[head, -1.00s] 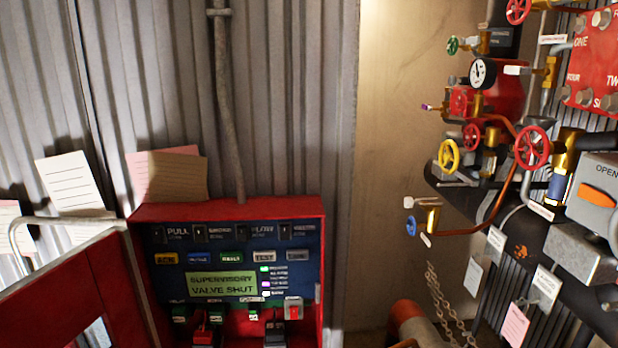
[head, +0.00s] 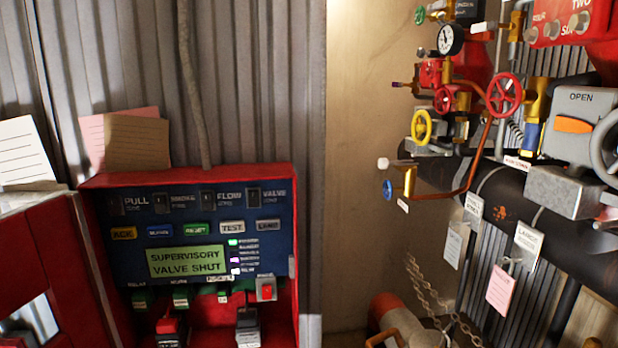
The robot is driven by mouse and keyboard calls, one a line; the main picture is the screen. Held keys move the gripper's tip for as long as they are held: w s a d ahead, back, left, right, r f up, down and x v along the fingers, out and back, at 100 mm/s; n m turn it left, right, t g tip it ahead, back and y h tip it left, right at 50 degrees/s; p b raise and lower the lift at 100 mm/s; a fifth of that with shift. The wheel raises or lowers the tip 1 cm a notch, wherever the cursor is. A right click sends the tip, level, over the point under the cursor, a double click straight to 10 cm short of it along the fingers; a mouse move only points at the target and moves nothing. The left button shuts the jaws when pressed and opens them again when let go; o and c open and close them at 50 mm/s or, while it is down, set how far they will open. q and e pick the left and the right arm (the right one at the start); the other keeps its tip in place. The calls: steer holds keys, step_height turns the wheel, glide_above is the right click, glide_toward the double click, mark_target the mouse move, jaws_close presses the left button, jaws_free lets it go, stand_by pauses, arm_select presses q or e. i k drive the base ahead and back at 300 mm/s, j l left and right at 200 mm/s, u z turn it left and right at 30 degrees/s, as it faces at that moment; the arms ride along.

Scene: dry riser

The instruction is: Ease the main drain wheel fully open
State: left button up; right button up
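Several handwheels show on the pipework at the right in the head view. A large red handwheel (head: 504,95) is on the copper and brass fittings, with a smaller red handwheel (head: 444,99) to its left. A yellow handwheel (head: 421,127) is below and left of them, and a small blue handwheel (head: 388,190) is lower still. A small green handwheel (head: 420,15) is at the top. A small tag (head: 517,163) below the large red wheel is too small to read, so I cannot tell which wheel is the main drain. Neither gripper is in view.
A red alarm panel (head: 192,178) reads "SUPERVISORY VALVE SHUT". A grey valve box (head: 581,125) marked "OPEN" and a grey wheel (head: 608,140) sit at the right. Paper tags (head: 528,248) hang below the thick black pipe (head: 490,185). A chain (head: 421,285) hangs lower down.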

mark_target(501, 95)
steer(key=z, duration=0.9)
